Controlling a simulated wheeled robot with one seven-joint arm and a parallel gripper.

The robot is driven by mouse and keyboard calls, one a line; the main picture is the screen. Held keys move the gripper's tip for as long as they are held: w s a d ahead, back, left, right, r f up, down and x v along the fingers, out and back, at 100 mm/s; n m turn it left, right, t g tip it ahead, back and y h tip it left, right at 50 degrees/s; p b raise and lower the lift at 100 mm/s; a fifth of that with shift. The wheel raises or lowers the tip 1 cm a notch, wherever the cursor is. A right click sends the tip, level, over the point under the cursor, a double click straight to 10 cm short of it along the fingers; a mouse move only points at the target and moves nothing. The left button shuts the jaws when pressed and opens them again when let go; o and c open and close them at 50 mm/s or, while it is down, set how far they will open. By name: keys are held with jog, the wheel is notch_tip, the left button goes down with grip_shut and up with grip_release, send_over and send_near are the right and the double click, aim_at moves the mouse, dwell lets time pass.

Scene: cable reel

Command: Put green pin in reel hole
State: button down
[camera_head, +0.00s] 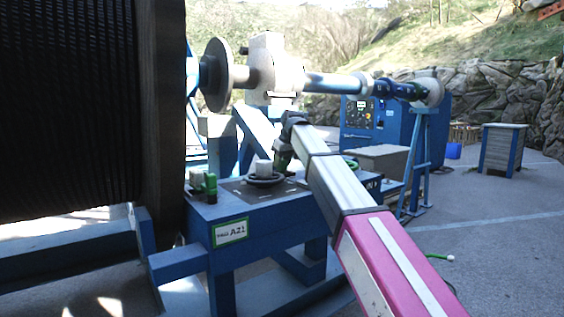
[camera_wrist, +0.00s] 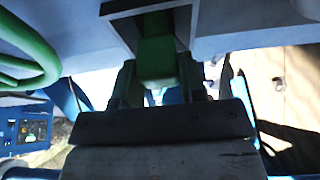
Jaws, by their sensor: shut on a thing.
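A green pin (camera_wrist: 158,62) is between the fingers of my gripper (camera_wrist: 158,82) in the wrist view. My gripper is shut on it. The pin's far end overlaps a dark opening in a grey square frame (camera_wrist: 183,22); I cannot tell how far inside it is. In the head view my gripper (camera_head: 284,155) is at the end of my arm, above the blue bench, and the pin is hard to make out. The large cable reel (camera_head: 160,110) stands at the left, with dark cable and a brown flange. I cannot identify its hole.
The blue bench (camera_head: 268,225) carries a green block (camera_head: 203,185) and a round dark base with a white top (camera_head: 263,172). A shaft with a disc (camera_head: 217,75) runs above. A green wheel (camera_wrist: 28,50) is close at left in the wrist view.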

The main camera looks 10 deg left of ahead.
jog(key=c, duration=0.6)
grip_release()
jog(key=v, duration=1.1)
jog(key=shift+f, duration=0.1)
